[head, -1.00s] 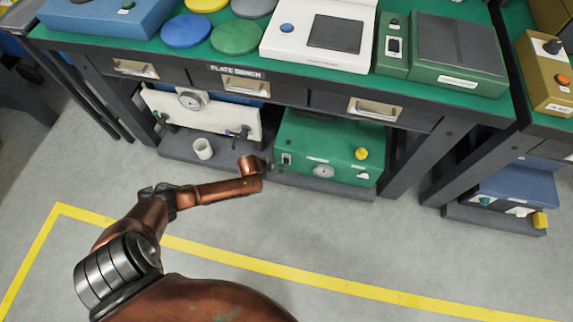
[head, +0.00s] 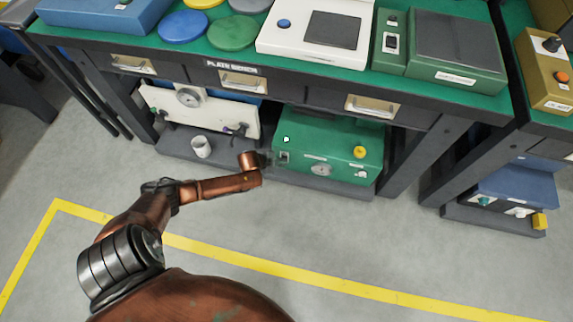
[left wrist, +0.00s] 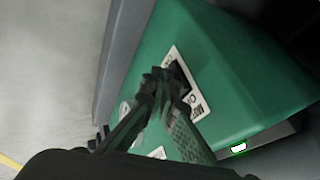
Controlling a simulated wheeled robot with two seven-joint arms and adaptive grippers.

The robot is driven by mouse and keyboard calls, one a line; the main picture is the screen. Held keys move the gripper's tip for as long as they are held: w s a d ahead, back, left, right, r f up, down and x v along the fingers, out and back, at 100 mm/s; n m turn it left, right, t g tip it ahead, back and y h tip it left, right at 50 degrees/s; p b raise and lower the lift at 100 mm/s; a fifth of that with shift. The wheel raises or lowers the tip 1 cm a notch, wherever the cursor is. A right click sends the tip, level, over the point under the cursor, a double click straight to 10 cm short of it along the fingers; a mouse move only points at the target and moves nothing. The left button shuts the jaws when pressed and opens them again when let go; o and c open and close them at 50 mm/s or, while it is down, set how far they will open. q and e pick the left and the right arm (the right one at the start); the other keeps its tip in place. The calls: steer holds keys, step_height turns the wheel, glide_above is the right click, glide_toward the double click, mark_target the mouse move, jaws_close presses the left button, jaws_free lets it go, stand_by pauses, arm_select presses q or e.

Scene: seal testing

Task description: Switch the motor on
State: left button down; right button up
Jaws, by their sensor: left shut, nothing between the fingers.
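The green motor box (head: 335,148) stands on the lower shelf under the bench. Its front carries a switch plate (head: 284,157) at the left, a round dial (head: 321,170) and a yellow knob (head: 360,152). A small light (head: 286,139) on the box's top glows whitish green, and it also glows in the left wrist view (left wrist: 238,148). My left gripper (head: 271,159) is shut and empty, at the switch plate. In the left wrist view my fingertips (left wrist: 165,78) cover part of the plate (left wrist: 187,88). The dark rocker shows beside them; contact is unclear. My right gripper is out of view.
A white unit with a gauge (head: 188,98) and a white cup (head: 201,147) are left of the box on the lower shelf. Drawers with metal handles (head: 372,105) hang above it. A dark table leg (head: 412,163) stands to the right. The floor in front is clear.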

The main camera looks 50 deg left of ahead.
arm_select(q)
steer(key=shift+s+a+r+p, duration=0.1)
steer(key=shift+a+r+p, duration=0.25)
steer(key=shift+r+p, duration=0.35)
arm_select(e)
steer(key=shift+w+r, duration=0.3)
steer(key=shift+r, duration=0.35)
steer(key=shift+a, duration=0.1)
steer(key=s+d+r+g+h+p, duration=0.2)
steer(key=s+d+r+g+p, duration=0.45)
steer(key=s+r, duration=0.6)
arm_select(q)
steer(key=s+d+f+p+v, duration=0.1)
steer(key=d+p+v, duration=0.1)
steer(key=v, duration=1)
steer(key=shift+s+r, duration=0.15)
steer(key=shift+s, duration=0.2)
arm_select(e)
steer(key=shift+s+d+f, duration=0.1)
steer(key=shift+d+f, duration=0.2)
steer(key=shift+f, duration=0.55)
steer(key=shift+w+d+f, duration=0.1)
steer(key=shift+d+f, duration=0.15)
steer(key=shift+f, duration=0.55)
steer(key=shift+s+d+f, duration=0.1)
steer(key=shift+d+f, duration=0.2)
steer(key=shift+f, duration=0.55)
